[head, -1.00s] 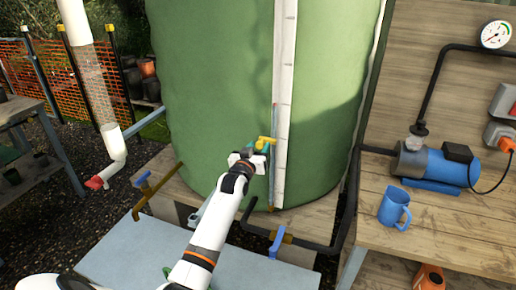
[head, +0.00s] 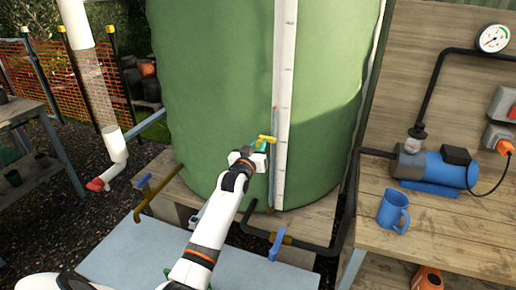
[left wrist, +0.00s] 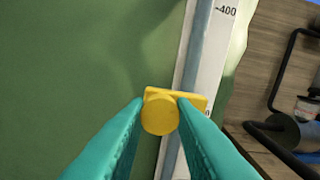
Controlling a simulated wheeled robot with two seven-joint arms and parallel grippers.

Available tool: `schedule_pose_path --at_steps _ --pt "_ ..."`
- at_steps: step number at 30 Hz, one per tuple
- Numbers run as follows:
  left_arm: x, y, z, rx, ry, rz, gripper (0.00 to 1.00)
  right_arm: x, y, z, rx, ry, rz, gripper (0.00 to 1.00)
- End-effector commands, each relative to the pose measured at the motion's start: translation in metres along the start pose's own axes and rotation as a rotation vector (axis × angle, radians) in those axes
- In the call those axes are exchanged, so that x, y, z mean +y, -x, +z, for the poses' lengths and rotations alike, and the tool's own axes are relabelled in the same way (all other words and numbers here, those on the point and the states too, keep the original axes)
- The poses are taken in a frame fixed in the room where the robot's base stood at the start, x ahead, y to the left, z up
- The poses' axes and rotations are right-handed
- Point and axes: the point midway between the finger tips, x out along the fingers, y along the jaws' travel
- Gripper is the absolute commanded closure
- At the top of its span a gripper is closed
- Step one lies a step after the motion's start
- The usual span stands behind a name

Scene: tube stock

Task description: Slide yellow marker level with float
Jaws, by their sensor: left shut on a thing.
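The yellow marker (head: 267,138) sits at the grey sight tube (head: 272,165) on the front of the green tank. My left gripper (head: 260,146) reaches it from the lower left, its teal fingers shut on the marker's round knob. In the left wrist view the knob of the marker (left wrist: 160,114) is between the fingertips (left wrist: 160,108), and its flat plate lies across the tube (left wrist: 197,45). I cannot make out the float clearly; a small reddish spot shows near the tube's top in the head view, above the marker. My right gripper is not in view.
A white scale strip (head: 285,75) runs up the tank (head: 215,80) beside the tube; a 400 mark shows in the wrist view. A blue mug (head: 393,209) and blue pump (head: 432,166) sit on the right bench.

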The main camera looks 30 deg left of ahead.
Motion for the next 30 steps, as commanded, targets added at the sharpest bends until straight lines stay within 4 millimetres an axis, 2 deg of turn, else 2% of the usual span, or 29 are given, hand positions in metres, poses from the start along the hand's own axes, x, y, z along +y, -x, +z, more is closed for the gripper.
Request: schedule_pose_path --at_steps 1,13,17,26,27,30 --pt "-0.003 0.000 0.018 -0.001 -0.001 0.000 1.00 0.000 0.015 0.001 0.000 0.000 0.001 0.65" --pt "-0.015 0.000 0.097 -0.003 0.000 0.000 1.00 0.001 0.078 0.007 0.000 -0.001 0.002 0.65" --pt "-0.017 0.000 0.105 -0.001 0.000 0.000 1.00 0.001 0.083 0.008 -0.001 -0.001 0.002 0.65" --pt "-0.016 0.000 0.103 -0.002 0.000 0.000 1.00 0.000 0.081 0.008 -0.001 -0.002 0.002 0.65" --pt "-0.016 0.000 0.103 -0.002 0.000 0.000 0.71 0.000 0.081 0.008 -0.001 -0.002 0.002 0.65" --pt "-0.016 0.000 0.103 -0.002 0.000 0.000 0.55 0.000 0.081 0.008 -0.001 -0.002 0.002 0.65"
